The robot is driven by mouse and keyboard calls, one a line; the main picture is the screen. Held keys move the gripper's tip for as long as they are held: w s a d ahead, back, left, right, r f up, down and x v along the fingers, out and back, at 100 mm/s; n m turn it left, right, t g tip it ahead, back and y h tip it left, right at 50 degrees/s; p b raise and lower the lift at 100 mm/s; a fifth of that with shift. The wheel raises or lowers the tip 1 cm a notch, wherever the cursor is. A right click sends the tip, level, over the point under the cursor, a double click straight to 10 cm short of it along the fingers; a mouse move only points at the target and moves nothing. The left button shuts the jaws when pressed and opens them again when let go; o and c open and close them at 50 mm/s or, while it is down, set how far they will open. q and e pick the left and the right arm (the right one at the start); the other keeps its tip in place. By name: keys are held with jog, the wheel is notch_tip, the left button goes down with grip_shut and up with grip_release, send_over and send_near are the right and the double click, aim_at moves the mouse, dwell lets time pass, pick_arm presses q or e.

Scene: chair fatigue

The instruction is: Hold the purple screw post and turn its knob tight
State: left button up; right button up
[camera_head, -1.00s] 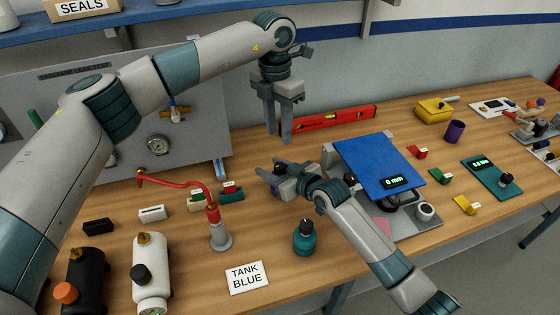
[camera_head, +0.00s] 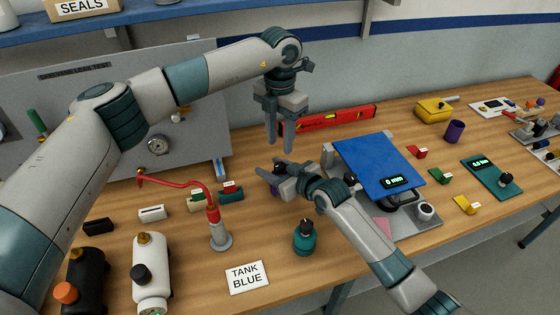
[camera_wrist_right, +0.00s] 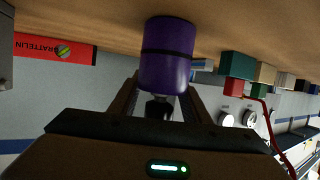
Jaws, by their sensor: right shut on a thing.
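The purple screw post (camera_wrist_right: 168,55) is a purple cylinder with a dark band, large in the right wrist view. A dark end, partly hidden, shows between my right fingers. In the head view only a sliver of the post (camera_head: 275,189) shows beside my right gripper (camera_head: 272,178). My right gripper is shut on the post; its fingers also show in the right wrist view (camera_wrist_right: 163,98). My left gripper (camera_head: 281,146) is open and empty, pointing down, above and behind my right gripper. Its fingertips are apart from the post.
A red spirit level (camera_head: 335,117) lies behind the grippers. A blue plate with a display (camera_head: 375,162) stands close on the right. Front wood beside the TANK BLUE card (camera_head: 247,277) is bare.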

aim_at(280, 165)
pick_arm(q)
notch_tip(280, 165, down, 8)
jog(key=shift+f, duration=0.15)
dwell(0.4)
jog(key=c, duration=0.8)
